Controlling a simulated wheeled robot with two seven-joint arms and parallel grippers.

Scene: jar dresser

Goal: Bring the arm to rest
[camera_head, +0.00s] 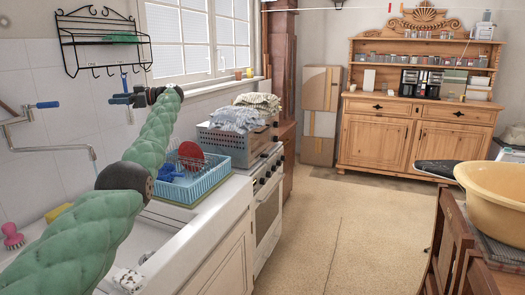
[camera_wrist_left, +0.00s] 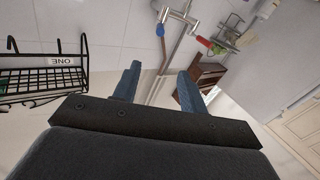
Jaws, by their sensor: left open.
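My left arm (camera_head: 155,135), in padded green, reaches up from the lower left of the head view over the sink counter. Its left gripper (camera_head: 127,99) is raised in front of the tiled wall, below and right of the black wire rack (camera_head: 104,42). In the left wrist view the two blue fingers of the left gripper (camera_wrist_left: 158,78) stand apart with nothing between them. The tap (camera_wrist_left: 178,17) shows beyond the fingers in that view. My right gripper is not in view.
A blue dish basket (camera_head: 188,186) with dishes stands on the counter right of the arm. A wooden dresser (camera_head: 420,130) with jars stands at the back. A yellow basin (camera_head: 495,195) sits on a wooden table at right. The middle floor (camera_head: 330,230) is clear.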

